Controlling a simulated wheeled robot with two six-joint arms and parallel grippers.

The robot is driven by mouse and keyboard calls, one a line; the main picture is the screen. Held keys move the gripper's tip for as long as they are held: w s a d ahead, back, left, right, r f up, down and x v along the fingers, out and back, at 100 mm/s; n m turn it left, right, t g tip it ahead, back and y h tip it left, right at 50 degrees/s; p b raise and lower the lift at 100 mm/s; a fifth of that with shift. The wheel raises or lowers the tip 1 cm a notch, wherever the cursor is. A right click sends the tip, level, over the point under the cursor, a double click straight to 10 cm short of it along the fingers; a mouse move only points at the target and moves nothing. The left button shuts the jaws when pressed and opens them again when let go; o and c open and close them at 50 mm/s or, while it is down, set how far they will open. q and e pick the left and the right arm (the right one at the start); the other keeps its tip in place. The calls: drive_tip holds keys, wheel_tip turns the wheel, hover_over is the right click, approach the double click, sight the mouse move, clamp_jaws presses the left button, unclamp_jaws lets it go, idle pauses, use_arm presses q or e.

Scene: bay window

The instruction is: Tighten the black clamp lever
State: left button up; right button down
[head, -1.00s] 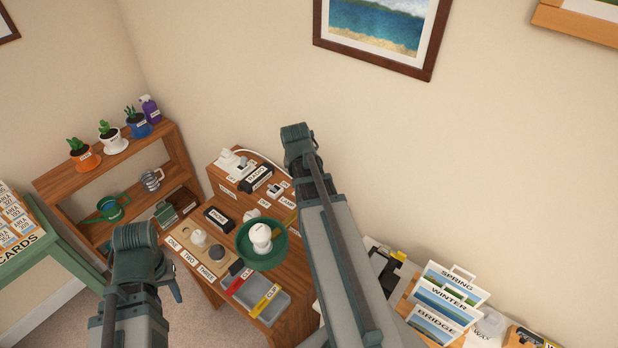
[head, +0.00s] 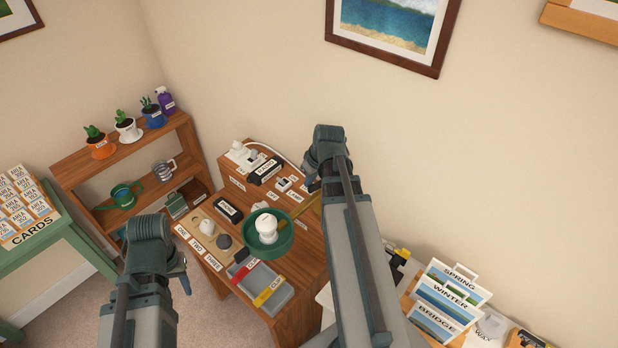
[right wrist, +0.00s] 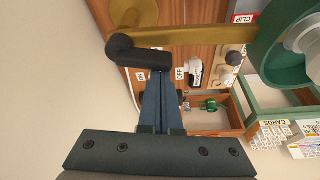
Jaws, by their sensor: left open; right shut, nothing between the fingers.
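The black clamp lever (right wrist: 140,52) shows in the right wrist view at the elbow of a brass lamp arm (right wrist: 195,34). My right gripper (right wrist: 158,78) is shut and empty. Its fingertips are at the lever's lower edge in that view; I cannot tell whether they touch it. In the head view the right gripper (head: 312,186) is mostly hidden behind its own wrist, by the brass arm (head: 307,205), and the lever is not distinguishable. The green lamp shade (head: 251,243) holds a white bulb (head: 266,224). My left gripper (head: 181,276) is open and empty, left of the desk.
A plant shelf (head: 76,176) stands left, a green card stand (head: 72,236) further left. Picture cards (head: 449,291) stand at right.

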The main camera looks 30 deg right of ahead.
drive_tip(key=shift+d, duration=0.1)
drive_tip(key=shift+d, duration=0.75)
drive_tip(key=shift+w, duration=0.1)
drive_tip(key=w, duration=0.4)
drive_tip(key=p+v, duration=0.9)
drive_tip(key=v, duration=0.1)
drive_tip(key=shift+a, duration=0.1)
